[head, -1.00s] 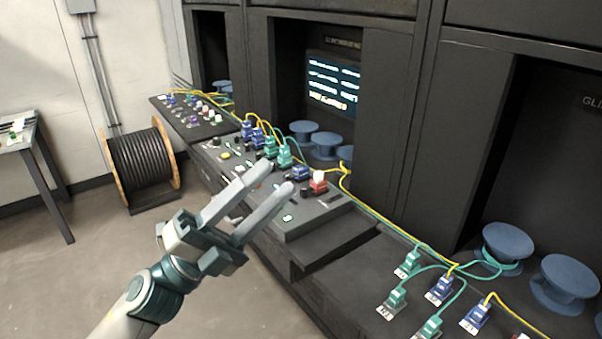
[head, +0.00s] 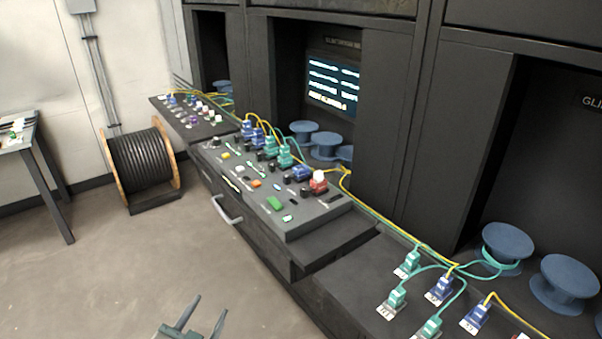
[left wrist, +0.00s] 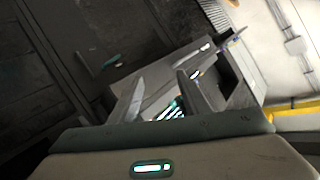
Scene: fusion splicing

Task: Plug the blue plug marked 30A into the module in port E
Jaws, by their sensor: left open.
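Two blue plugs stand on the right-hand shelf in the head view, one with a yellow lead (head: 476,316) and another to its left (head: 440,289). Their white labels are too small to read. More blue plugs (head: 252,133) sit in the module (head: 318,220), and a blue plug-like part (head: 301,173) sits near its right end. I cannot make out the port letters. My left gripper (head: 209,306) is open and empty at the bottom edge, low in front of the console and apart from every plug. My right gripper is out of view.
Teal plugs (head: 408,263) with leads stand among the blue ones on the shelf. Blue spools (head: 507,247) stand behind. A drawer handle (head: 227,211) sticks out of the console front. A cable reel (head: 140,165) stands on the floor at left. The floor before the console is clear.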

